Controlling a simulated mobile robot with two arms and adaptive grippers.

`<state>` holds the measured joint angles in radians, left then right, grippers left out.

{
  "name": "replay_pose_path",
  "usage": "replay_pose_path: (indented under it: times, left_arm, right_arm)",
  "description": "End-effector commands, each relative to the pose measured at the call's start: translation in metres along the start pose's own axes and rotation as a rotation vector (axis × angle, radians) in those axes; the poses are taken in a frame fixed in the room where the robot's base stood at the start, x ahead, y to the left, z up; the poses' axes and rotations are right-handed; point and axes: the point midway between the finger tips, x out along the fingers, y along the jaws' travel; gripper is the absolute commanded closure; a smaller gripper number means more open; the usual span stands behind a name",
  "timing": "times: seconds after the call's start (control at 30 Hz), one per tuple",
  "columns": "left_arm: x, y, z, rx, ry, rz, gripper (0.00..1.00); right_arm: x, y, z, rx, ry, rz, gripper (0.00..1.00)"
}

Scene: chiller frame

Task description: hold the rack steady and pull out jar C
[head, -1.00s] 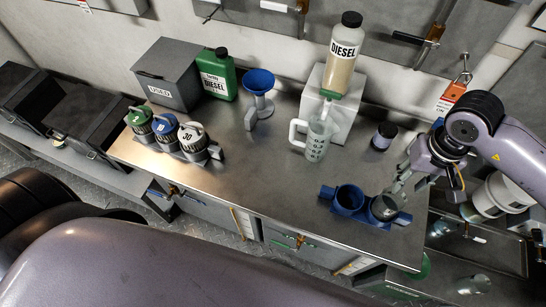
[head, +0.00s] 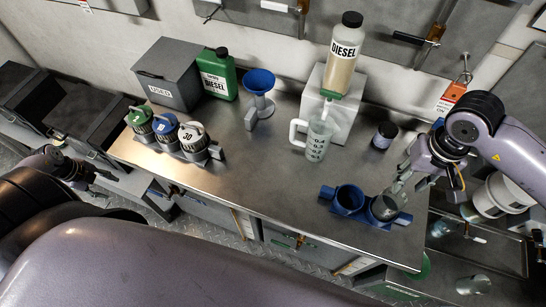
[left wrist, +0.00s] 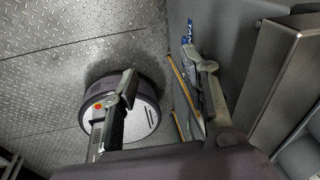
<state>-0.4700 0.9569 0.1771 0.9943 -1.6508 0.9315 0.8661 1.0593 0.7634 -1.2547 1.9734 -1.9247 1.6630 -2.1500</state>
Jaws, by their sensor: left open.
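A blue rack (head: 349,209) sits at the front right of the metal bench, with an open blue cup-shaped holder at its left. A grey, round-mouthed jar (head: 386,208) sits in its right part; no letter is readable on it. My right gripper (head: 394,190) reaches down from the right, with its fingers at this jar's rim. I cannot tell whether they grip it. My left gripper (head: 103,188) is open and empty off the bench's left front edge, far from the rack. The left wrist view shows its spread fingers (left wrist: 166,85) over the floor.
A small dark jar (head: 384,136) stands behind the rack. A measuring jug (head: 317,140) and a diesel bottle (head: 346,55) on a white block stand mid-bench. Several capped bottles (head: 166,131) stand in a holder at left. The bench front between them is clear.

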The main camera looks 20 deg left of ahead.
Motion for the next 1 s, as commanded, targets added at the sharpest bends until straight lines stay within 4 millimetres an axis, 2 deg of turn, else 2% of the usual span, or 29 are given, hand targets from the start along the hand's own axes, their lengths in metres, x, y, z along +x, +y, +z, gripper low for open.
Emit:
replay_pose_path:
  times: [0.03,0.1,0.3,0.43,0.57,0.67,0.73,0.83,1.0]
  left_arm:
    - [-0.019,-0.022,0.017,-0.056,-0.026,-0.036,0.58]
    - [-0.045,-0.049,0.036,-0.143,-0.052,-0.084,0.58]
    - [-0.127,-0.124,0.081,-0.392,-0.086,-0.244,0.58]
    - [-0.186,-0.172,0.098,-0.543,-0.066,-0.361,0.58]
    - [-0.248,-0.221,0.101,-0.675,0.001,-0.482,0.58]
    - [-0.29,-0.26,0.087,-0.742,0.103,-0.562,0.58]
    - [-0.308,-0.288,0.062,-0.749,0.21,-0.594,0.58]
    - [-0.312,-0.315,0.016,-0.707,0.361,-0.597,0.58]
    - [-0.308,-0.344,-0.063,-0.609,0.595,-0.574,0.58]
  right_arm:
    - [0.0,0.0,0.0,0.0,0.0,0.0,0.67]
    - [0.0,0.0,0.0,0.0,0.0,0.0,0.67]
    - [0.0,0.0,0.0,0.0,0.0,0.0,0.67]
    - [0.0,0.0,0.0,0.0,0.0,0.0,0.67]
    - [0.0,0.0,0.0,0.0,0.0,0.0,0.67]
    - [0.0,0.0,0.0,0.0,0.0,0.0,0.67]
    - [0.0,0.0,0.0,0.0,0.0,0.0,0.67]
    - [0.0,0.0,0.0,0.0,0.0,0.0,0.67]
    - [0.0,0.0,0.0,0.0,0.0,0.0,0.67]
